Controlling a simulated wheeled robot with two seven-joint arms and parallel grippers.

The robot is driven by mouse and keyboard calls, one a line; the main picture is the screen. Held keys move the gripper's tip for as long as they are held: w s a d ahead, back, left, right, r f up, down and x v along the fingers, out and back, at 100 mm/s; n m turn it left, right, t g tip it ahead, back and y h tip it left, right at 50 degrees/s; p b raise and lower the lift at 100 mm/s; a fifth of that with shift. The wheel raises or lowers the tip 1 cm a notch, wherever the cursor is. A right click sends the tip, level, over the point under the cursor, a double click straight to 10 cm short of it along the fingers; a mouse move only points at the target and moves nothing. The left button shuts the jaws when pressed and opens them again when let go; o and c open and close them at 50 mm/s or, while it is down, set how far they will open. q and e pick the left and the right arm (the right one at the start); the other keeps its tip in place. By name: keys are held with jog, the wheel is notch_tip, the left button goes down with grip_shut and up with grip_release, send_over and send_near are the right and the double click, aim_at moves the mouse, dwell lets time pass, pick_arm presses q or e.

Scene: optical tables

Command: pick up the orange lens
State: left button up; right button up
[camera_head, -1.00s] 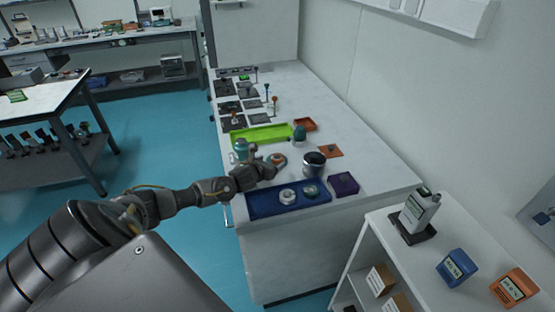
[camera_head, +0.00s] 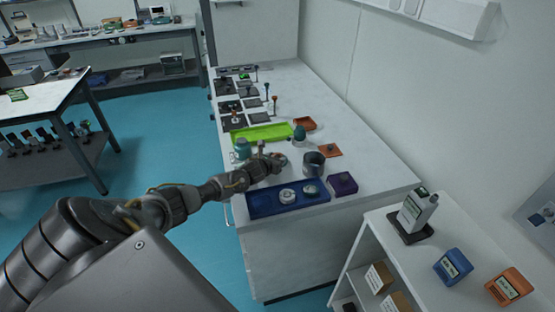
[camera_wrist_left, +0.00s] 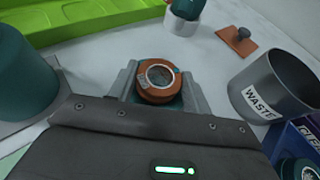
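The orange lens (camera_wrist_left: 158,80) is a round orange ring with a dark glass centre and a teal part below it. In the left wrist view it sits between the two fingers of my left gripper (camera_wrist_left: 160,88), one finger on each side and very near its rim. I see no clear squeeze on it, and the fingers look open around it. In the head view my left gripper (camera_head: 280,160) is low over the white table, and the lens is mostly hidden by it. My right gripper is not in view.
A grey waste cup (camera_wrist_left: 268,88) stands close to the right, with a blue tray (camera_head: 262,205) in front. A teal bottle (camera_wrist_left: 22,75) is close on the left. A green tray (camera_head: 262,133) and an orange square plate (camera_wrist_left: 222,53) lie beyond.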

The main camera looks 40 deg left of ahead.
pick_arm(q)
jog(key=c, duration=0.5)
jog(key=shift+o, duration=0.2)
jog(key=shift+r, duration=0.4)
notch_tip(320, 180, up, 2)
jog(key=shift+r+b, duration=0.2)
jog(key=shift+b, duration=0.75)
jog(key=s+d+r+b, duration=0.3)
jog(key=s+d+r, duration=0.4)
jog(key=s+r, duration=0.3)
jog(key=shift+s+d, duration=0.15)
jog(key=shift+s, duration=0.85)
